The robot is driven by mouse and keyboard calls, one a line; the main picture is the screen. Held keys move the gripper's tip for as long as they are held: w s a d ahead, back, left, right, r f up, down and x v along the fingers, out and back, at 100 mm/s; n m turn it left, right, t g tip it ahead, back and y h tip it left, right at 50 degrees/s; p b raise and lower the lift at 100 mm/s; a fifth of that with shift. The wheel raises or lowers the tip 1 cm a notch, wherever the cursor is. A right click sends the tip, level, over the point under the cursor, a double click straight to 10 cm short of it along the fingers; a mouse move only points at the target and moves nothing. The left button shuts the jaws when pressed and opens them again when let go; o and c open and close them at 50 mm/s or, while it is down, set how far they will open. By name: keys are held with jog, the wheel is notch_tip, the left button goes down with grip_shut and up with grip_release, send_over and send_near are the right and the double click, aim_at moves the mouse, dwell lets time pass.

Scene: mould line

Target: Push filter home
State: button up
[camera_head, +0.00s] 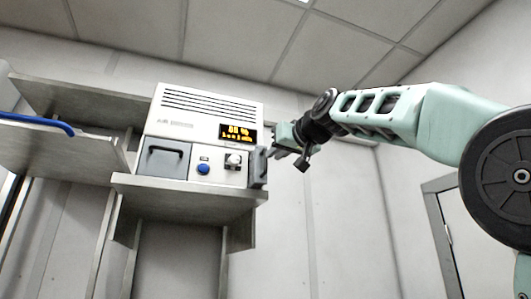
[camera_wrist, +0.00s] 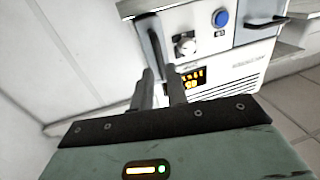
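The filter appears to be the dark grey upright slab (camera_head: 258,168) at the right front of a white machine (camera_head: 205,112). In the wrist view its dark edge (camera_wrist: 155,46) lies just beyond my fingertips. My gripper (camera_head: 273,153) is at the slab's right side in the head view. In the wrist view my gripper's two dark fingers (camera_wrist: 159,72) stand a narrow gap apart, pointing at the slab's near end. I cannot tell whether they touch or hold it. How deep the filter sits is hidden.
The machine stands on a grey shelf (camera_head: 190,200). Its front has a lit display (camera_head: 238,132), a blue button (camera_head: 203,169), a knob (camera_head: 233,160) and a drawer with a dark handle (camera_head: 167,150). A blue rail (camera_head: 38,123) is at left.

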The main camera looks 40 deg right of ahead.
aim_at(266, 166)
jog(key=shift+w+d+p, duration=0.15)
jog(key=shift+w+p, duration=0.5)
jog(key=shift+w, duration=0.85)
jog(key=shift+w+d+p, duration=0.1)
jog(key=shift+w+p, duration=0.5)
jog(key=shift+w, duration=0.85)
jog(key=shift+c, duration=0.3)
